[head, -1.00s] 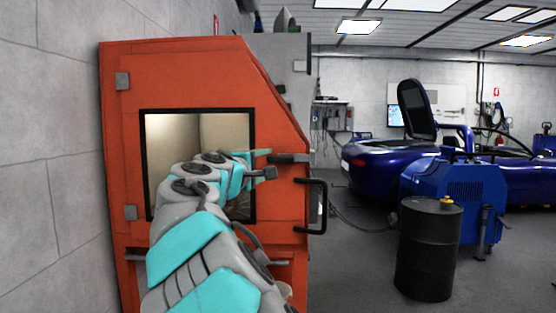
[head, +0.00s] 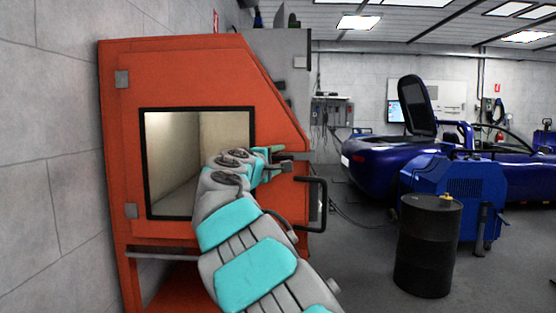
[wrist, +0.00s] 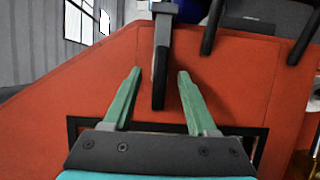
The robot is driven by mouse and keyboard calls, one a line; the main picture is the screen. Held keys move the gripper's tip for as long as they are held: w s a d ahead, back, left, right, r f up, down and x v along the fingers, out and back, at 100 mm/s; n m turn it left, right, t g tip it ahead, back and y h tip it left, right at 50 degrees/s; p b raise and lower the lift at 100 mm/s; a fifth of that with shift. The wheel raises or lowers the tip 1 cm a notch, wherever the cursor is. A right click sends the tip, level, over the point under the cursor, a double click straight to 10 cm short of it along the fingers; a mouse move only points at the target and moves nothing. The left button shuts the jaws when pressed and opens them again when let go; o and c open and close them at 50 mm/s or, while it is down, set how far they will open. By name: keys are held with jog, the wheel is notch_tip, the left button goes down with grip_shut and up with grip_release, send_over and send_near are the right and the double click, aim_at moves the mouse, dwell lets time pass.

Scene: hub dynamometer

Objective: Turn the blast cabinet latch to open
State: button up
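The blast cabinet (head: 215,75) is orange, with a dark-framed window in its door. Its latch (head: 290,157) is a dark grey lever at the door's right edge, above the black door handle (head: 325,205). In the wrist view the latch (wrist: 160,70) shows as a light grey block with a dark lever. My gripper (head: 276,158) is at the latch in the head view. In the wrist view my gripper (wrist: 158,74) is open, its two green fingers on either side of the lever, with gaps on both sides. Whether the lever is fully between them in depth I cannot tell.
A black drum (head: 428,245) and a blue machine (head: 455,195) stand to the right. A blue car (head: 385,165) is behind them. A grey wall (head: 50,150) runs close along the cabinet's left. Grey floor is clear between cabinet and drum.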

grip_shut()
jog(key=shift+m, duration=0.4)
jog(key=m+g+y, duration=0.1)
jog(key=m, duration=0.2)
jog(key=shift+r, duration=0.1)
jog(key=m+g+y+b, duration=0.1)
jog(key=m, duration=0.2)
jog(key=shift+m+y, duration=0.3)
jog(key=shift+y, duration=0.1)
jog(key=shift+r+m+y+b, duration=0.1)
jog(key=shift+m+y+b, duration=0.3)
jog(key=shift+m, duration=0.3)
jog(key=shift+d+m+g+y+b, duration=0.2)
jog(key=shift+m+g+y+b, duration=0.25)
jog(key=shift+m+y, duration=0.55)
jog(key=shift+m+y+b, duration=0.5)
jog(key=shift+m+b, duration=0.1)
jog(key=shift+m, duration=0.7)
jog(key=shift+r+y, duration=0.1)
jog(key=shift+y, duration=0.2)
